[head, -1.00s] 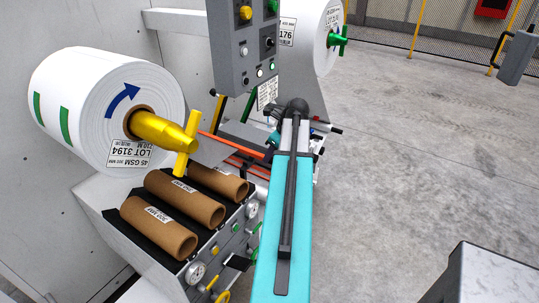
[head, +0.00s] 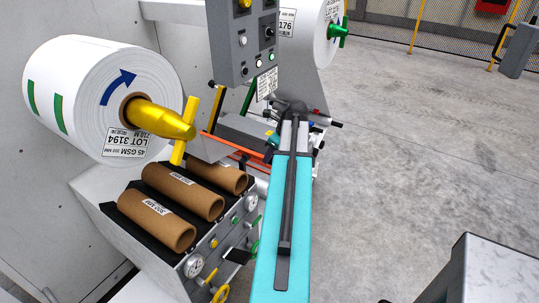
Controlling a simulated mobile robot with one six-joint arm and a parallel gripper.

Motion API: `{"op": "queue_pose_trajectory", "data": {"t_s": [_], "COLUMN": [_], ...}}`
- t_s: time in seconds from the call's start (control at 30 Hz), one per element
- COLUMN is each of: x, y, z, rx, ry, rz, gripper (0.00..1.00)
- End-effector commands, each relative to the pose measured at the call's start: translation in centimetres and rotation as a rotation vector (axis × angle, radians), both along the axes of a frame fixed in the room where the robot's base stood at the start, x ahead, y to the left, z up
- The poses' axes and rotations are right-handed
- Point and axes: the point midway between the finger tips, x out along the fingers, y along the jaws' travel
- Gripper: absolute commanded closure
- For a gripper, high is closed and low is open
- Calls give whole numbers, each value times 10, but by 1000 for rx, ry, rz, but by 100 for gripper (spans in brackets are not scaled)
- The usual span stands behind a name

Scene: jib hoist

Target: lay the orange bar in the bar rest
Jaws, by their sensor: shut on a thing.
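The orange bar (head: 247,152) is a thin, long rod slanting down to the right between the yellow handle and my arm. My gripper (head: 271,141) is at the far end of my teal arm, small and partly hidden by the arm's dark joint. It is shut on the orange bar near the bar's right part. The bar's left end shows close to the yellow handle and a grey plate; I cannot tell whether they touch. I cannot make out the bar rest for certain among the machine parts behind the arm.
A white paper roll (head: 80,95) with a yellow chuck (head: 158,118) and handle stands at left. Several brown cardboard tubes (head: 183,190) lie on a black rack below. A grey control box (head: 243,45) hangs above the bar. The floor at right is clear; a grey cabinet stands lower right.

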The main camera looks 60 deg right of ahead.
Motion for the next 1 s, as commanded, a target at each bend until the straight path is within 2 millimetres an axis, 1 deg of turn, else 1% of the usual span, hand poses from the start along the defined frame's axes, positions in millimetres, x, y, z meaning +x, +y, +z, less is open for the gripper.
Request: {"op": "queue_pose_trajectory", "data": {"t_s": [0.3,0.33,0.43,0.47,0.77,1.0], "x": [1,1,1,1,0,-3], "y": [0,0,0,0,0,0], "z": [0,0,0,0,-1,6], "rx": [0,0,0,0,1,0], "ry": [-1,-1,-1,-1,1,0], "rz": [1,1,1,1,1,1], "gripper": [100,81,64,63,63,63]}}
